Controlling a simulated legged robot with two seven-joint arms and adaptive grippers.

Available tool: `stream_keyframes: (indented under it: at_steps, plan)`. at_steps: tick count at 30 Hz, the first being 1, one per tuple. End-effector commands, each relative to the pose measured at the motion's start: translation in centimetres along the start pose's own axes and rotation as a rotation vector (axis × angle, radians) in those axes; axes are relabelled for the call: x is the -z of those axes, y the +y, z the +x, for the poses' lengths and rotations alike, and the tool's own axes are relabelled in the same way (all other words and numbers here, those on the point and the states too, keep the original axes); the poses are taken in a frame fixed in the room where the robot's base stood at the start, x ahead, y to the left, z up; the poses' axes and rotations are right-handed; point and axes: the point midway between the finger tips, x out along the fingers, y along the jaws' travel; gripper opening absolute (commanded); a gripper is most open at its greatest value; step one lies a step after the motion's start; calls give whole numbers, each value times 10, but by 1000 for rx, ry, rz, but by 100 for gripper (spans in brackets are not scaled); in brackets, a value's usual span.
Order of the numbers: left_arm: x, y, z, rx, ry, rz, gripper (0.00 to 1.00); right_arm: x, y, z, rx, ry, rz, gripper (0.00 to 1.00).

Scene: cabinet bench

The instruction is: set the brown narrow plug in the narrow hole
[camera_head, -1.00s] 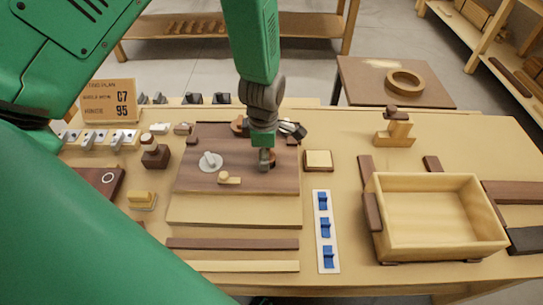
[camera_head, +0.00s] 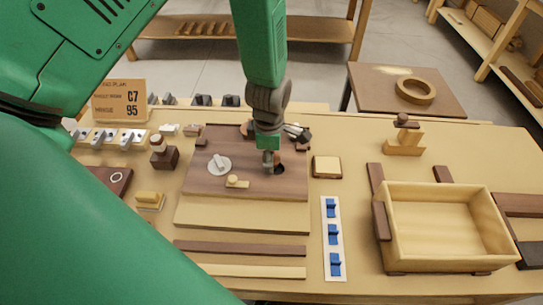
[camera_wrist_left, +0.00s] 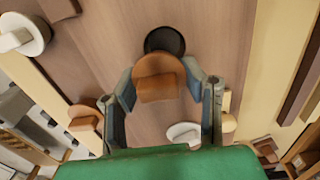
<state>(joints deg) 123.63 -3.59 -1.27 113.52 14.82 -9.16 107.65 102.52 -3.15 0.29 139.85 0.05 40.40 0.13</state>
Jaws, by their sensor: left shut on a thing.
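My left gripper (camera_head: 268,167) hangs over the right part of the brown board (camera_head: 215,183). In the left wrist view its two fingers (camera_wrist_left: 165,92) are shut on the brown plug (camera_wrist_left: 158,78), which has a rounded edge. A dark round hole (camera_wrist_left: 165,40) shows just beyond the plug, partly covered by it. In the head view the dark hole (camera_head: 280,169) lies just right of the fingertips. The plug looks above the board and beside the hole, but its exact height cannot be told. The plug is mostly hidden in the head view. My right gripper is not in view.
The board also bears a white disc with a knob (camera_head: 219,165) and a small beige piece (camera_head: 237,182). A wooden box (camera_head: 445,250) and a strip with blue clips (camera_head: 333,238) stand right. A dark block (camera_head: 165,157) stands left.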

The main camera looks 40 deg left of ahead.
Motion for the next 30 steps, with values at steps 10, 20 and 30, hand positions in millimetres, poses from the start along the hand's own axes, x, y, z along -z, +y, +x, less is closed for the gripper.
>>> stream_keyframes:
  at_steps: [10,20,30]
  plan:
    - [-2,-1,2,-1,2,2,22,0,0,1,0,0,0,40]
    - [1,0,7,1,-2,0,22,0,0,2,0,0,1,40]
    - [-1,-1,6,-1,1,1,61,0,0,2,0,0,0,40]
